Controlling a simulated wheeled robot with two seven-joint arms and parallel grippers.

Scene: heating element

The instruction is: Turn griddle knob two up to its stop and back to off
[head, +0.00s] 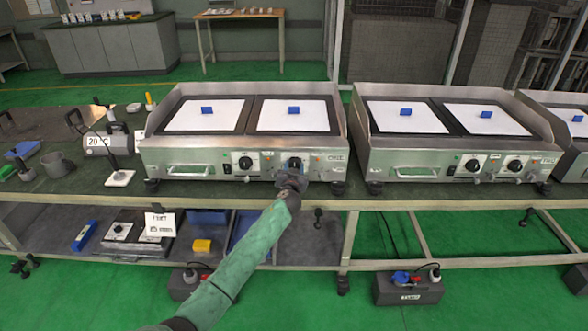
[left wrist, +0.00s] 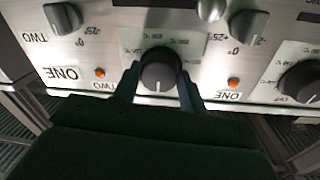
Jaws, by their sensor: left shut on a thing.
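The left griddle (head: 165,158) stands on the bench with two dark knobs on its steel front. My left gripper (head: 291,180) is at its right-hand knob (head: 296,163), whose label reads TWO in the left wrist view. There, the left gripper (left wrist: 157,82) has a finger on each side of the dark round knob (left wrist: 158,68) and is shut on it. A pale mark shows on the knob's lower part in that view. The dial print behind it is partly hidden. My right gripper is not in view.
The other black knob (head: 245,163) is close on the left; it also shows in the wrist view (left wrist: 302,80). Small orange lamps (left wrist: 100,73) and grey knobs (left wrist: 63,17) surround the held knob. A second griddle (head: 380,160) stands to the right.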

